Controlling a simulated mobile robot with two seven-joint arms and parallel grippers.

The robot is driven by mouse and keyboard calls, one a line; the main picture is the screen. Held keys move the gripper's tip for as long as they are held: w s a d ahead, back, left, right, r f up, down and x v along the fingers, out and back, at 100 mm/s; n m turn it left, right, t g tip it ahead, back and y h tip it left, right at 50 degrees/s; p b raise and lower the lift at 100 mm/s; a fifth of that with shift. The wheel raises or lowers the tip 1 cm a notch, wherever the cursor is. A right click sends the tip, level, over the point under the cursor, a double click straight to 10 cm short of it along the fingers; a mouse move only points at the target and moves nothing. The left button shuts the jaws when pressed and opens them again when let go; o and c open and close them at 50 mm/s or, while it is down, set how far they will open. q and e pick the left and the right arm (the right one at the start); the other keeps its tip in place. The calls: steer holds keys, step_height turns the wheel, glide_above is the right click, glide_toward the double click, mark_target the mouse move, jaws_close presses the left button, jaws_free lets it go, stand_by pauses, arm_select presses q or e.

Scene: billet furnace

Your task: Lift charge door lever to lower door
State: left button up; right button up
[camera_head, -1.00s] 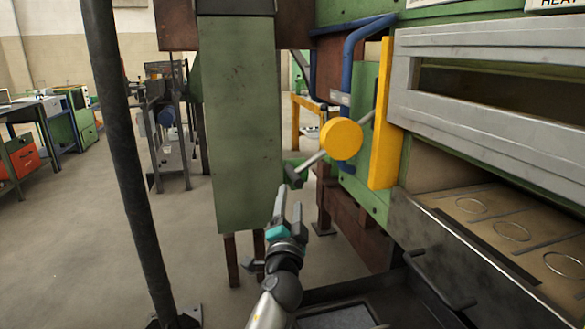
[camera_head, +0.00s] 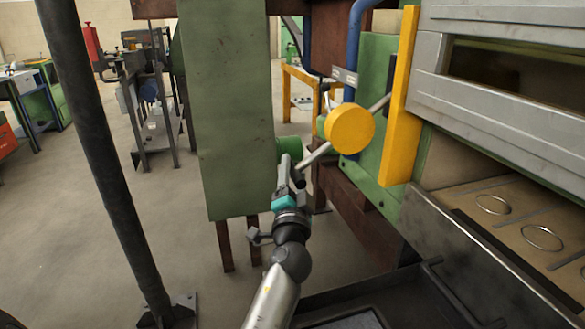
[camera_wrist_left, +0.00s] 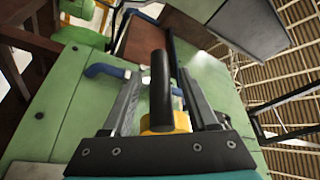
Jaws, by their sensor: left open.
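The charge door lever (camera_head: 316,156) is a thin metal rod with a dark end grip and a round yellow weight (camera_head: 350,130) on it, slanting down to the left. My left gripper (camera_head: 289,168) is at the lever's lower left end, in front of the green column. In the left wrist view the dark grip (camera_wrist_left: 162,85) shows between the two open fingers, with the yellow weight (camera_wrist_left: 166,122) partly hidden behind it. Contact cannot be told. The grey charge door (camera_head: 480,70) is at the upper right, above an opening. My right gripper is not in view.
A yellow upright bar (camera_head: 400,110) stands right of the weight. A green column (camera_head: 230,110) is just left of my gripper, and a dark pole (camera_head: 95,150) is farther left. A dark tray (camera_head: 340,295) lies low, right of my arm. Rings (camera_head: 493,204) lie inside the opening.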

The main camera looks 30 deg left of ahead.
arm_select(q)
steer(key=shift+c, duration=0.3)
jaws_close()
stand_by(1.1)
